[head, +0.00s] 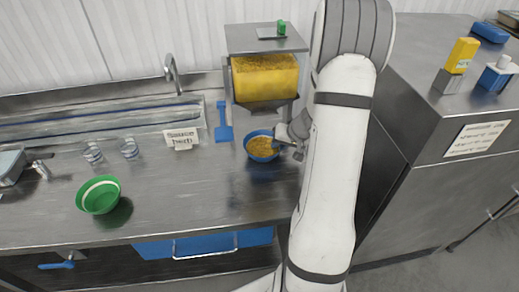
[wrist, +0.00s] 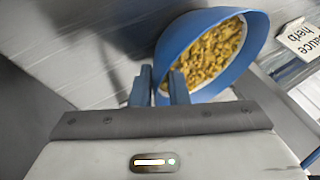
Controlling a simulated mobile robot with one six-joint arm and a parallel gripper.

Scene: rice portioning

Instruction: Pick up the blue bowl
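The blue bowl (head: 250,152) holds yellow-brown grains and stands below the dispenser on the steel counter in the head view. In the wrist view the blue bowl (wrist: 250,52) fills the upper middle, its mouth turned toward the right. My gripper (head: 292,143) is at the bowl's right side in the head view. In the wrist view my gripper (wrist: 160,85) has its two blue fingers at the bowl's near edge, one on each side of the rim, with a small gap between them. Whether they press on the wall is not clear.
A dispenser (head: 265,78) with yellow grains stands above the bowl. A blue scoop-like tool (head: 223,122), a "Sauce herb" sign (head: 181,139), two glasses (head: 130,149) and a green bowl (head: 99,195) are to the left. A tall steel cabinet (head: 440,165) is on the right.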

